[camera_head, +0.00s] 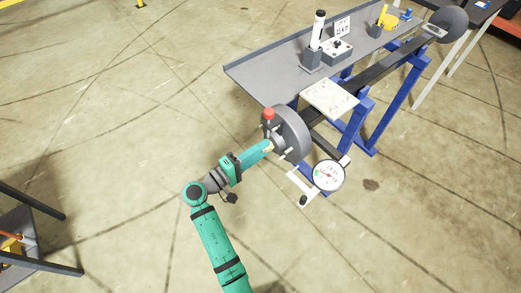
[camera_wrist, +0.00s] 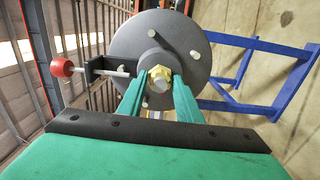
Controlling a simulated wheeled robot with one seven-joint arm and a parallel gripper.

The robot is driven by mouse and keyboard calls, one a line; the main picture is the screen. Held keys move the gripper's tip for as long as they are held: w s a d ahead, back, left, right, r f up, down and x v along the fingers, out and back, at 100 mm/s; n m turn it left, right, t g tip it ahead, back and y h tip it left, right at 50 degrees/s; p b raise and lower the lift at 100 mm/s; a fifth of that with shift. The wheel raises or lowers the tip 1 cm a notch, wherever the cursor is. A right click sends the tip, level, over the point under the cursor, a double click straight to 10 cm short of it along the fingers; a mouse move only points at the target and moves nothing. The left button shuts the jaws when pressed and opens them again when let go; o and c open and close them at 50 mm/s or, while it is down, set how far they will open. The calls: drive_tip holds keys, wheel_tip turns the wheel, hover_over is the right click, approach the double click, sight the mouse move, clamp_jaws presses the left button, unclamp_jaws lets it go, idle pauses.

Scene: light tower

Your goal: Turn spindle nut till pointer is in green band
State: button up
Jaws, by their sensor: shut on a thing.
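The spindle nut (camera_wrist: 160,77) is a yellow-gold hex nut with a pale stud end at the middle of a grey round flange (camera_wrist: 176,40). My gripper (camera_wrist: 159,88) has its two green fingers shut on the nut, one on each side. In the head view my gripper (camera_head: 268,147) reaches the flange (camera_head: 293,133) from the left, and the nut is mostly hidden there. The dial gauge (camera_head: 329,175) has a white face with a green band at its left and a red mark near the middle. The pointer's exact position is too small to tell.
A red knob (camera_head: 268,114) on a black bracket sticks out beside the flange; the wrist view shows the knob (camera_wrist: 62,67) at left. Short pins stand out of the flange. A grey bench (camera_head: 265,82) on blue legs lies behind.

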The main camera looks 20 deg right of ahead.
drive_tip(key=shift+m, duration=0.6)
drive_tip(key=o, duration=1)
drive_tip(key=shift+o, duration=0.2)
drive_tip(key=shift+a, duration=0.1)
drive_tip(key=v, duration=1)
drive_tip(key=shift+a, duration=0.25)
